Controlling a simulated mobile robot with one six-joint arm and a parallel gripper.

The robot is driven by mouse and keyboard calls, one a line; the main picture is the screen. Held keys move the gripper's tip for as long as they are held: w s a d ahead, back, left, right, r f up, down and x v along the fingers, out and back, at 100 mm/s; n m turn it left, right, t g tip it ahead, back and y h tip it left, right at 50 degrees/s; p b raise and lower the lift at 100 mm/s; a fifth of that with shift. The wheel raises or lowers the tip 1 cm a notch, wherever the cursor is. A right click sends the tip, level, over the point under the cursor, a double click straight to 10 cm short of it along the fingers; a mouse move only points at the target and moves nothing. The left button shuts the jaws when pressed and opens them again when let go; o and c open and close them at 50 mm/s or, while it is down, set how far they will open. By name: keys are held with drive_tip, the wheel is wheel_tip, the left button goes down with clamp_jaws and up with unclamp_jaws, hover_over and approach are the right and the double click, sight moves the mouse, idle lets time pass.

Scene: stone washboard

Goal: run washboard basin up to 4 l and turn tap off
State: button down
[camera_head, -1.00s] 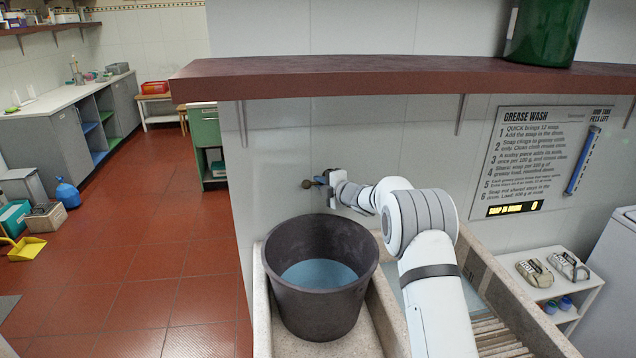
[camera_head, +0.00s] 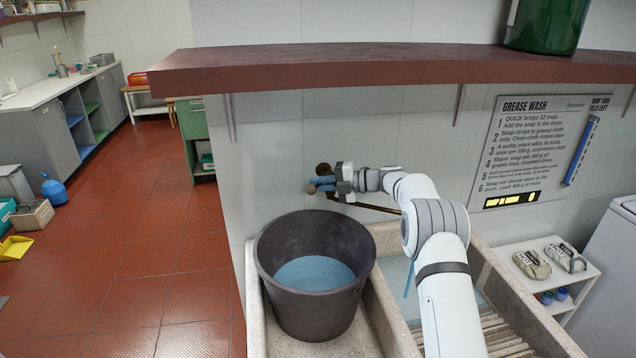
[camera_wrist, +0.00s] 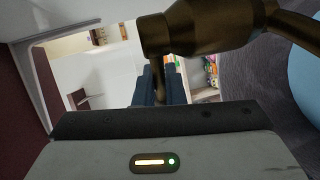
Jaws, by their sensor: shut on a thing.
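The brass tap (camera_head: 375,208) is on the wall, its spout reaching right over the washboard basin (camera_head: 487,262). A thin blue stream (camera_head: 408,278) falls from around the spout's end, behind my arm, into this basin. Pale blue water (camera_head: 394,268) shows there beside the ribbed washboard (camera_head: 497,336); its level cannot be read. My gripper (camera_head: 322,185) is at the tap, left of my wrist. In the wrist view, its blue fingers (camera_wrist: 158,88) are shut on the tap's brass lever (camera_wrist: 160,75), below the tap body (camera_wrist: 205,28).
A dark bucket (camera_head: 273,285) holding blue water stands in the left compartment, just below the tap. A brown shelf (camera_head: 370,70) with a green container (camera_head: 545,24) overhangs the tap. A small white rack (camera_head: 555,283) stands right of the basin.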

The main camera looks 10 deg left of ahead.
drive_tip(key=shift+d+n+g, duration=0.5)
drive_tip(key=shift+d+g, duration=0.1)
drive_tip(key=shift+d, duration=0.1)
drive_tip(key=shift+a, duration=0.2)
drive_tip(key=c, duration=1.7)
unclamp_jaws()
drive_tip(key=shift+a, duration=0.15)
drive_tip(key=shift+o, duration=0.9)
drive_tip(key=d+r, duration=0.1)
drive_tip(key=d, duration=0.7)
drive_tip(key=shift+w+r, duration=0.15)
drive_tip(key=shift+r, duration=0.05)
drive_tip(key=shift+a, duration=0.1)
